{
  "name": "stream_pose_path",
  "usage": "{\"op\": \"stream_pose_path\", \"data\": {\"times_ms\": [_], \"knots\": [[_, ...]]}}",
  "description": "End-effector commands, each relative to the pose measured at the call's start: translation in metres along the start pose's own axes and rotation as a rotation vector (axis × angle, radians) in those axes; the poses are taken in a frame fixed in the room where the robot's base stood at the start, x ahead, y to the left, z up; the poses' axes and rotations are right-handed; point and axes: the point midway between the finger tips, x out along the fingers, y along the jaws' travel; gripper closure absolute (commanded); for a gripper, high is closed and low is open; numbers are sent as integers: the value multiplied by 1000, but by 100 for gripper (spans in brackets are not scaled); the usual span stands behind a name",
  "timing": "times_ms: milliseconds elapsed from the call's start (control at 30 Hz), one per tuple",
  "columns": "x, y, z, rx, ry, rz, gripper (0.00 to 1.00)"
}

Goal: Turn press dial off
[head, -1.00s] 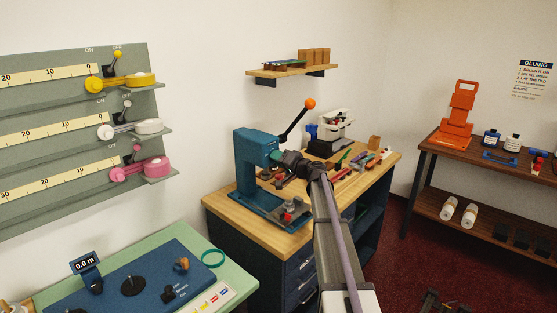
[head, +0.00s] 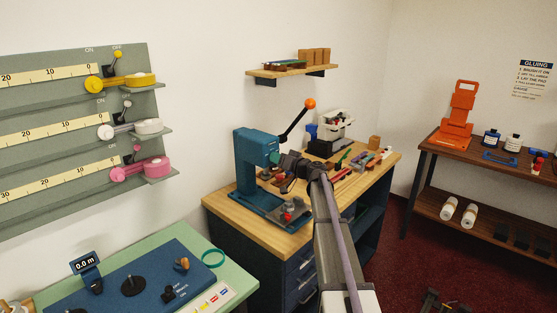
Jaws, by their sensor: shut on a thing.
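The blue press (head: 247,162) stands on the wooden top of the workbench, with a black lever ending in an orange knob (head: 310,103). My gripper (head: 276,160) is at the right face of the press head, shut on the press dial. The dial is small and mostly hidden by the jaws, so its pointer and marks cannot be read. A small green spot shows on the press head beside the jaws. Below, a grey fixture with a small red part (head: 288,214) sits on the press base.
The workbench top (head: 225,209) holds several small tools and parts right of the press, around my arm. A shelf (head: 290,71) hangs above. A green table (head: 232,276) is at lower left, below a wall panel with levers.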

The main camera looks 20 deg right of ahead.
Motion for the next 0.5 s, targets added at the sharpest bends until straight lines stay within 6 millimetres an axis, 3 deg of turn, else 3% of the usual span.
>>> {"op": "stream_pose_path", "data": {"times_ms": [167, 200, 433, 500], "knots": [[0, 0, 0, -1, -1, 0, 92], [0, 0, 0, -1, -1, 0, 66], [0, 0, 0, 0, 0, 0, 44], [0, 0, 0, 0, 0, 0, 43]]}}
